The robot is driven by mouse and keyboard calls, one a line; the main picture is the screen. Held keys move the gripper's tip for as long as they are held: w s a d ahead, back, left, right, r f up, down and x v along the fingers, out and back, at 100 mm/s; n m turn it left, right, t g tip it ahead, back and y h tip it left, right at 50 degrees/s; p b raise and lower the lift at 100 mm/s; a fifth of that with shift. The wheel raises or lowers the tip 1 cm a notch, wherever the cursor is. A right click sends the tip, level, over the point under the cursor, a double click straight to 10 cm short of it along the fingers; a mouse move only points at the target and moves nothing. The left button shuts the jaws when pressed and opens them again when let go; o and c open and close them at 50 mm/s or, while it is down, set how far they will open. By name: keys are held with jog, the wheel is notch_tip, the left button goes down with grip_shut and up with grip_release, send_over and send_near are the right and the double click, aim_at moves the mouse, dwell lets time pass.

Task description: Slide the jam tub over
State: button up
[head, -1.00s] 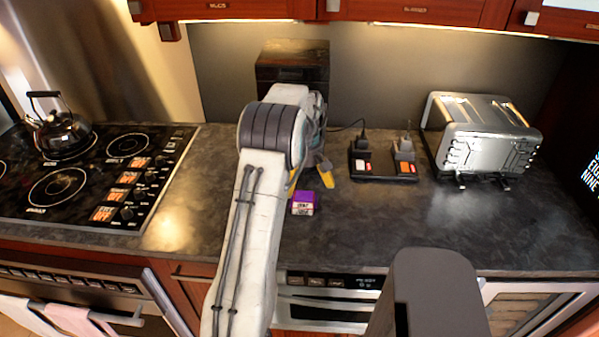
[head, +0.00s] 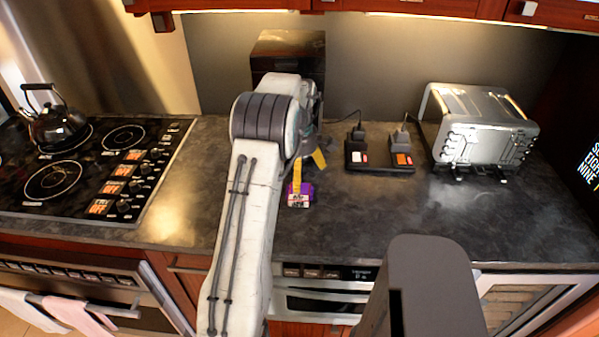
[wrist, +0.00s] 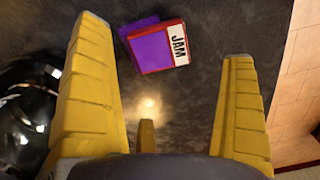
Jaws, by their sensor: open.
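The jam tub (head: 300,197) is a small purple and red tub with a white label, on the dark counter near its front middle. In the wrist view the jam tub (wrist: 160,47) lies ahead of the fingertips, between the lines of the two main fingers, with its "JAM" label readable. My gripper (head: 308,172) is over the counter just behind the tub, its yellow fingers spread. One finger overlaps the tub in the head view; contact cannot be told. In the wrist view my gripper (wrist: 165,40) is open with nothing between its fingers.
A black two-part device (head: 380,157) with cords sits right of the gripper. A silver toaster (head: 478,130) stands farther right. A stove (head: 90,170) with a kettle (head: 57,125) is at left. A dark box (head: 288,62) stands behind my arm. The counter (head: 400,215) front right is clear.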

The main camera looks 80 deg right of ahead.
aim_at(299, 194)
jog(key=shift+f, duration=0.1)
jog(key=shift+f+p, duration=0.65)
jog(key=shift+f, duration=2.95)
jog(key=shift+c, duration=0.2)
jog(key=c, duration=1.4)
